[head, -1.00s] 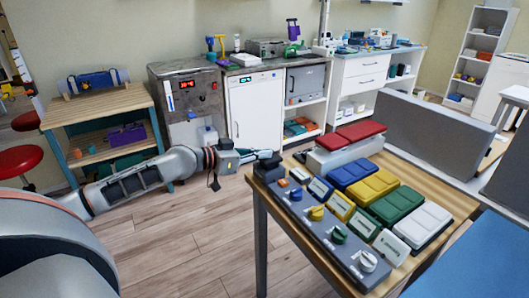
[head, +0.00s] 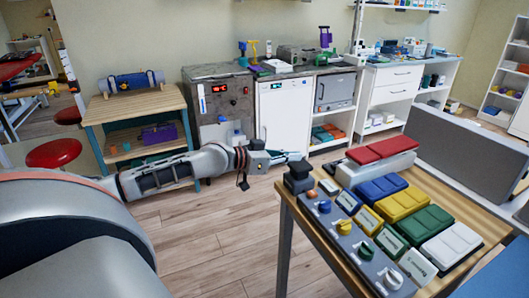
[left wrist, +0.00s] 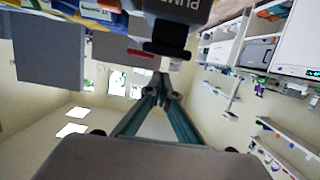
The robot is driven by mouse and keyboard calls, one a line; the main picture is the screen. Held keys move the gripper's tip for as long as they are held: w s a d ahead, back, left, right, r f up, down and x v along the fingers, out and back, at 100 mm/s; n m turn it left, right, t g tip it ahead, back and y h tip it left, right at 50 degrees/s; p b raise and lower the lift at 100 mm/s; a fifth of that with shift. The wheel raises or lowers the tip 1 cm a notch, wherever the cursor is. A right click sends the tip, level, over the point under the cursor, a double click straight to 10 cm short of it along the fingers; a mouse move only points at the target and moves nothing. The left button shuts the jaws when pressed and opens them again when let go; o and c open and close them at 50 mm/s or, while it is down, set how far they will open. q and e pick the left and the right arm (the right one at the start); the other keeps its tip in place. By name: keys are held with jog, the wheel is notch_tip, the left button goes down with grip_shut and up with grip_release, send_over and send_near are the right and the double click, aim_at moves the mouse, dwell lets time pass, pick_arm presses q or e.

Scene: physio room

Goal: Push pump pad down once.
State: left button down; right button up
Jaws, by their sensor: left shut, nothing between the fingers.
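My left gripper (head: 303,158) is shut and empty, just behind and above the pad in the head view. Its fingertips (left wrist: 162,78) lie close to the pad in the left wrist view. Whether they touch it I cannot tell. My right gripper is not in view.
A grey control panel (head: 352,246) with coloured knobs runs beside the pump. Blue, yellow, green and white pads (head: 403,203) and a red-topped block (head: 383,150) fill the table (head: 291,205). The wooden floor (head: 215,235) left of the table is open.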

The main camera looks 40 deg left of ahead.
pick_arm(q)
jog(key=p+v, duration=0.4)
jog(key=v, duration=0.5)
jog(key=shift+f, duration=0.2)
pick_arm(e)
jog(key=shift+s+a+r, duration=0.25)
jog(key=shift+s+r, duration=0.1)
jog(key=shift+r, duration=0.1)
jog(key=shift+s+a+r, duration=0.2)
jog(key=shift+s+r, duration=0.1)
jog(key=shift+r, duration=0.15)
pick_arm(q)
jog(key=shift+s, duration=0.1)
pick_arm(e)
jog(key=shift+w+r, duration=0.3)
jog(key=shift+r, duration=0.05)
pick_arm(q)
jog(key=shift+f, duration=0.1)
